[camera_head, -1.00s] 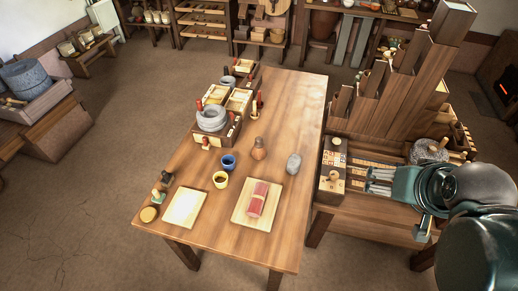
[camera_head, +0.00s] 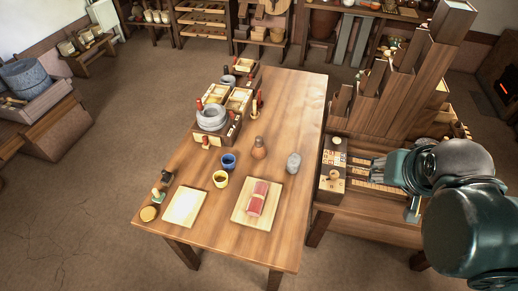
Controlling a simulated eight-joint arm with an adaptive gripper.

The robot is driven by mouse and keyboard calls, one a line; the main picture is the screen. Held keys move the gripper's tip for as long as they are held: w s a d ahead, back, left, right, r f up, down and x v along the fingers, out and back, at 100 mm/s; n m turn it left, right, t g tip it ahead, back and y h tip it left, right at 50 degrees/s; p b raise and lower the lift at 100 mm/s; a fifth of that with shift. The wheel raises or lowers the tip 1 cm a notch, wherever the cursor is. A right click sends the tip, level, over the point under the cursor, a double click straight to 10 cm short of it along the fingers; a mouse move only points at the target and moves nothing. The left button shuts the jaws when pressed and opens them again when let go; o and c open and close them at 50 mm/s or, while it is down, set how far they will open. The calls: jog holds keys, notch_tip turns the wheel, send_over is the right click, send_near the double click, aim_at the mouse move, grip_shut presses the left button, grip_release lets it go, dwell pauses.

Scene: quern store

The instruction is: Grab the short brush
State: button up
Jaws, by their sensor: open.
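I cannot make out for sure which thing is the short brush. A small brown, narrow-necked thing (camera_head: 259,148) stands upright on the wooden table (camera_head: 290,105); a small upright thing with a pale, greenish base (camera_head: 158,193) is at the table's left front corner. Both are too small to name. My gripper (camera_head: 376,172) is at the right, over the low wooden bench beside the table. It is open, with no object visible between its fingers. It is well apart from the things on the table. My dark green arm hides part of the bench.
A pink-red bundle lies on a board (camera_head: 238,218); a pale board (camera_head: 176,216) is left of it. A tall stepped wooden rack (camera_head: 405,95) rises behind my gripper.

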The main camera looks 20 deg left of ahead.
jog(key=w+a+f+h, duration=0.25)
jog(key=w+a, duration=0.55)
jog(key=w, duration=0.5)
jog(key=m+t+h+b, duration=0.1)
jog(key=m+t+h, duration=0.15)
jog(key=t, duration=0.25)
send_over(257, 139)
jog(key=s+d, duration=0.1)
jog(key=d, duration=0.7)
notch_tip(257, 139, down, 13)
jog(key=shift+m+t, duration=0.85)
jog(key=shift+t, duration=0.05)
jog(key=s+a+f, duration=0.1)
jog(key=a+f, duration=0.1)
jog(key=a, duration=0.1)
jog(key=s+a+f, duration=0.2)
jog(key=a, duration=0.1)
jog(key=s+a+f, duration=0.1)
jog(key=a+f, duration=0.1)
jog(key=a, duration=0.2)
jog(key=shift+s+f+b, duration=0.15)
jog(key=shift+f+b, duration=0.1)
jog(key=shift+b, duration=0.1)
jog(key=shift+s+a+f, duration=0.2)
jog(key=shift+s+f, duration=0.1)
jog(key=shift+x, duration=1.3)
jog(key=shift+w+d, duration=0.1)
